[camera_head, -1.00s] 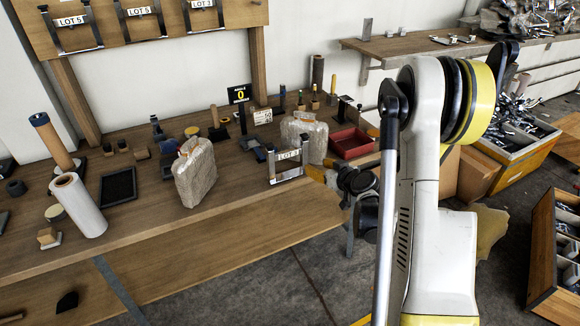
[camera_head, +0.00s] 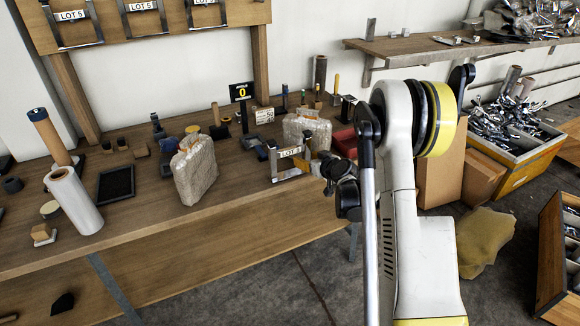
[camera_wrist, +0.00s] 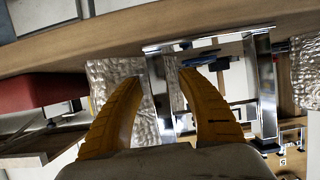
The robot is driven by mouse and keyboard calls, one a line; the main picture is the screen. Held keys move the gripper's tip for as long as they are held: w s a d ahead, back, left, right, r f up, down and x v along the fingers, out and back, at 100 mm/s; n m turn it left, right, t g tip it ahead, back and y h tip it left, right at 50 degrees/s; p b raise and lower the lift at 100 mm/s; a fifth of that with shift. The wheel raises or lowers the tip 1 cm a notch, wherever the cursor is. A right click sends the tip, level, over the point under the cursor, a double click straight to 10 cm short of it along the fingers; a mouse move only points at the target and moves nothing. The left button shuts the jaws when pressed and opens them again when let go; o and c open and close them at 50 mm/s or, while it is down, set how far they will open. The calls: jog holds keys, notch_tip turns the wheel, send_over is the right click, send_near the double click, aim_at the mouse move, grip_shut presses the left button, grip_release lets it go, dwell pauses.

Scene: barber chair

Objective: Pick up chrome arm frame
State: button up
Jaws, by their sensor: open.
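The chrome arm frame (camera_head: 274,163) stands near the front edge of the wooden bench, with a white LOT label on its top bar. In the wrist view, its bright bars (camera_wrist: 266,85) fill the middle and right. My gripper (camera_wrist: 162,78) is open, with two curved yellow-orange fingers. One chrome post shows in the gap between the fingertips; I cannot tell whether it is within their reach or just beyond. In the head view, the gripper is at the right side of the frame, largely hidden behind my wrist and arm.
A wrapped textured block (camera_head: 194,170) stands left of the frame and another (camera_head: 308,132) close behind it. A red tray (camera_head: 344,141) lies to the right, partly hidden by my arm. Small tools crowd the back. The bench front left of the frame (camera_head: 238,195) is clear.

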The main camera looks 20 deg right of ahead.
aim_at(310, 147)
grip_shut()
jog(key=shift+r, duration=0.1)
jog(key=shift+r+p, duration=0.45)
jog(key=shift+r, duration=0.15)
jog(key=r, duration=0.1)
jog(key=r+p, duration=0.2)
jog(key=shift+s+d+r, duration=0.3)
jog(key=shift+s+d, duration=0.05)
jog(key=s+d+r+p, duration=0.3)
jog(key=s+d+r, duration=0.3)
jog(key=s, duration=0.2)
jog(key=shift+s+d+p, duration=0.2)
jog(key=shift+d+p, duration=0.15)
jog(key=shift+p, duration=0.05)
